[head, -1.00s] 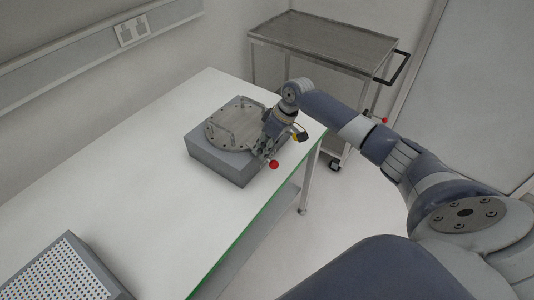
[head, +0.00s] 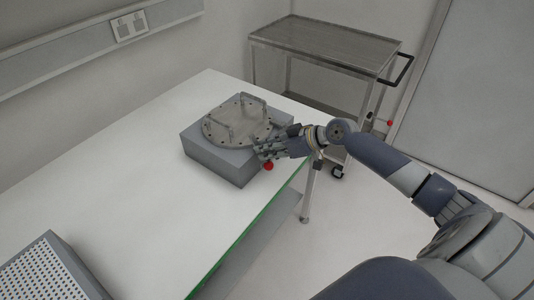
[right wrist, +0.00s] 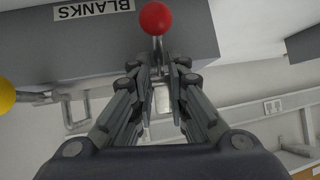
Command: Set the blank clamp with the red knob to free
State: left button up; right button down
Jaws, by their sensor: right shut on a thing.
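The blank clamp's red knob (head: 268,166) shows at the front right side of the grey block (head: 215,165). It also shows large at the top of the right wrist view (right wrist: 156,18). My right gripper (right wrist: 160,68) is shut on the clamp's lever just behind the knob; the fingers hide most of the lever. In the head view my right gripper (head: 268,151) reaches in from the right, low beside the block. A round metal blank (head: 225,133) with raised handles lies on the block. My left gripper is not in view.
A yellow knob (right wrist: 5,96) is at the left edge of the right wrist view. A label (right wrist: 93,9) reading BLANKS is on the block. A perforated box (head: 50,270) stands at the near left, a metal trolley (head: 325,42) behind.

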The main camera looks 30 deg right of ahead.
dwell(0.4)
jog(key=c, duration=1.7)
grip_release()
jog(key=shift+d, duration=0.1)
jog(key=shift+s+d, duration=0.1)
jog(key=shift+s, duration=0.15)
jog(key=v, duration=1.1)
jog(key=shift+s+r, duration=0.15)
jog(key=shift+s, duration=0.05)
jog(key=shift+d, duration=0.1)
